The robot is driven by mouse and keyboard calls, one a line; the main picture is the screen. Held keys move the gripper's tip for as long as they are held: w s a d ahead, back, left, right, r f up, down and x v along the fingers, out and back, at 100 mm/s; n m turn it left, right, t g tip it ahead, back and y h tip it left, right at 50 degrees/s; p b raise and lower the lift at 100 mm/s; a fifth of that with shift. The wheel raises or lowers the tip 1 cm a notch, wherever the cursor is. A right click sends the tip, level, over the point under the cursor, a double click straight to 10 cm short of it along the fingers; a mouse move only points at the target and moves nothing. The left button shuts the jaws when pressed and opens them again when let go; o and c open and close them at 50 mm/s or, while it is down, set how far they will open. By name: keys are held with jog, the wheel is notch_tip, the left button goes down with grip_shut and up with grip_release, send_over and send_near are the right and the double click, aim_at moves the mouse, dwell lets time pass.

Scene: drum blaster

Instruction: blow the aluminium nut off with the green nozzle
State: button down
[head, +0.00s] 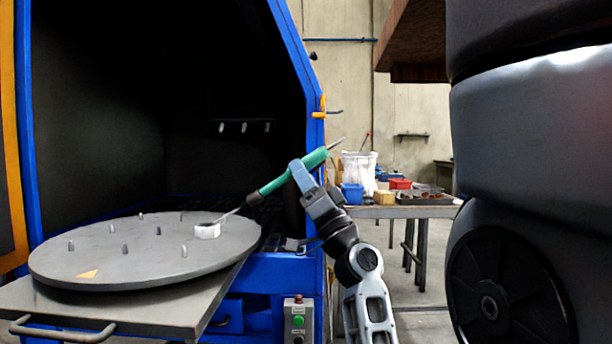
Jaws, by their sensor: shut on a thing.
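The green nozzle (279,183) is held in my gripper (304,172), which is shut around its green body. It slants down to the left, and its thin grey tip ends close to the aluminium nut. The nut (207,231) is a small pale ring at the right part of the round grey turntable (130,262). The tip appears to be at the nut's upper right edge; I cannot tell whether they touch.
Several short pegs (158,231) stand on the turntable, which also has a yellow triangle mark (88,274). The blue-framed cabinet (300,60) is open behind it. A control box (298,322) stands in front. A side table (408,211) with bins is at the back right.

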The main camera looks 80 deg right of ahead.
jog(key=shift+w+d, duration=0.1)
jog(key=shift+w, duration=0.05)
jog(key=shift+w+d+b, duration=0.45)
jog(key=shift+w, duration=0.05)
dwell(0.8)
jog(key=shift+r+p, duration=2.15)
jog(key=shift+r, duration=0.9)
